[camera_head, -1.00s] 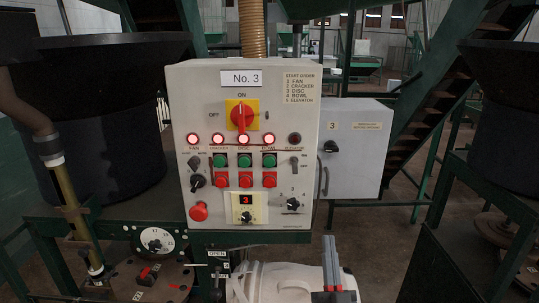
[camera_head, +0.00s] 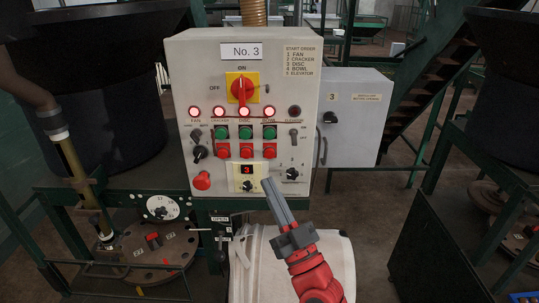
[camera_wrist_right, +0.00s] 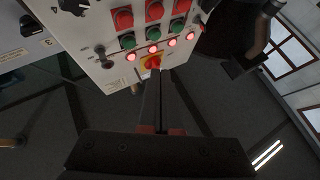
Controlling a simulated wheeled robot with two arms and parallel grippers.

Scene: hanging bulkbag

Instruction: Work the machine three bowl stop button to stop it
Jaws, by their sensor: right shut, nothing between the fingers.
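The grey No. 3 control panel (camera_head: 180,120) stands upright ahead. The red bowl stop button (camera_head: 269,151) is the rightmost of its red buttons, under a green one in the BOWL column. It also shows in the right wrist view (camera_wrist_right: 123,18), where the panel appears upside down. The BOWL lamp (camera_head: 270,112) is lit red. My right gripper (camera_head: 267,182) is shut and empty, its fingertips overlapping the panel's lower edge, below the bowl stop button in the picture. Its gap to the panel is hard to tell. My left gripper is not in view.
A second grey box (camera_head: 350,140) stands at right. Green frames and dark bins flank the panel.

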